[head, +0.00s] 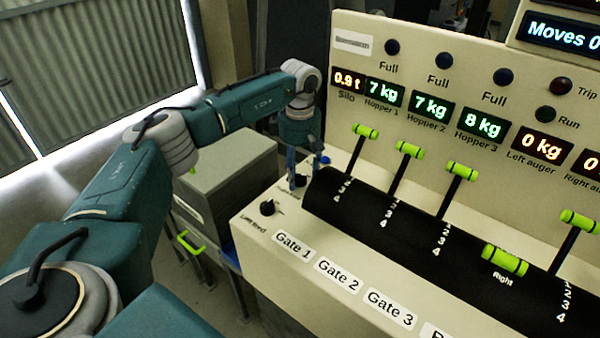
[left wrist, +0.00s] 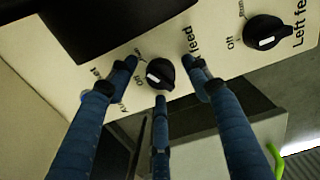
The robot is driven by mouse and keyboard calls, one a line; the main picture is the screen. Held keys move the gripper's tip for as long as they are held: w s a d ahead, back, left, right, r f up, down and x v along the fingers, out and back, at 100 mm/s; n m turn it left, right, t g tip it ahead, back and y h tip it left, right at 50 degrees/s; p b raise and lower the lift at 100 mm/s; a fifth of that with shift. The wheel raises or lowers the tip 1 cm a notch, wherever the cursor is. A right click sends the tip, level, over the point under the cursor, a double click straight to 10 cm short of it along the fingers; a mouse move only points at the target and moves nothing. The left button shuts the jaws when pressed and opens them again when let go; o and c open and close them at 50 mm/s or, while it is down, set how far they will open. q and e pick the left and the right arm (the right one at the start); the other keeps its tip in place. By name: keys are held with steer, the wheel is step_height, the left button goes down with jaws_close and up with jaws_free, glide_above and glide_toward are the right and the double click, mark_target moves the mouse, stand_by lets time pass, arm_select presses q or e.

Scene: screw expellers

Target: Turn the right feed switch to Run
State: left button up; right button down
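My left gripper (head: 300,180) points down at the far left end of the control panel. In the left wrist view its three fingers (left wrist: 160,77) are spread around a black feed switch (left wrist: 160,74) with a white mark. Gaps show between the side fingers and the switch; I cannot tell if the lower finger touches it. A finger hides part of its label; "feed" and "Off" can be read. The left feed switch (left wrist: 265,32) is beside it, also seen in the head view (head: 267,208). My right gripper is not in view.
Gate levers with green handles (head: 367,131) rise from a black curved cover (head: 340,200) right of the gripper. An upright display panel (head: 430,110) stands behind. A grey box (head: 225,170) with a green handle (head: 190,242) stands left of the panel.

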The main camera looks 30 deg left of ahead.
mark_target(300, 174)
arm_select(q)
step_height(300, 174, up, 12)
stand_by(0.6)
